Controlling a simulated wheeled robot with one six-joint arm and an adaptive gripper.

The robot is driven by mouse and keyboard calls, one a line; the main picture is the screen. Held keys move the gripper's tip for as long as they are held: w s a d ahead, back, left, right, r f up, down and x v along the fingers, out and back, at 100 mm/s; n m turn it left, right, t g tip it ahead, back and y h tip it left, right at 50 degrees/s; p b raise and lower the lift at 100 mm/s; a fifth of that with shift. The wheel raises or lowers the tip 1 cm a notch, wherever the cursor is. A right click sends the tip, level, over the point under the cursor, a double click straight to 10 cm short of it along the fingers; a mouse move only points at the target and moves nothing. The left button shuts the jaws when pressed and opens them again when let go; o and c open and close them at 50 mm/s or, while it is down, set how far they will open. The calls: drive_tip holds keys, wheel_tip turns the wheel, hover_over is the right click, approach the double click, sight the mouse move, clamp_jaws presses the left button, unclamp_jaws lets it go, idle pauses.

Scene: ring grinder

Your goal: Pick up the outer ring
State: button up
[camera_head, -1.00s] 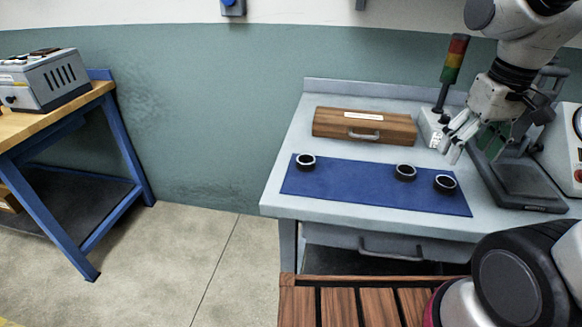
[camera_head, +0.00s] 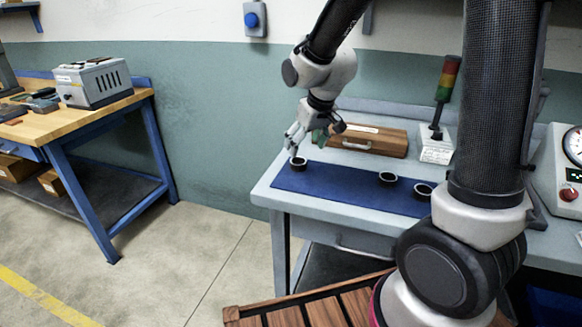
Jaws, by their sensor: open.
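Several black rings with bright rims could be meant, and I cannot tell which is the outer ring. The left ring (camera_head: 298,163) lies alone at the left end of the blue mat (camera_head: 340,190). The middle ring (camera_head: 388,178) and the right ring (camera_head: 423,190) lie close together towards the mat's right end. My gripper (camera_head: 292,146) points down just above the left ring, with its fingers apart and nothing seen between them. Whether the fingertips touch the ring is too small to tell.
A wooden case (camera_head: 372,141) lies behind the mat, close to my gripper. A signal light tower (camera_head: 445,90) and a dial gauge unit (camera_head: 565,165) stand to the right. The grey table (camera_head: 290,205) has a drawer below. A workbench (camera_head: 95,115) stands apart at the left.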

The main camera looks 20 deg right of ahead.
sight(299, 158)
drive_tip(key=x, duration=0.7)
drive_tip(key=shift+w+f, duration=0.3)
drive_tip(key=shift+w, duration=0.1)
drive_tip(key=c, duration=1.2)
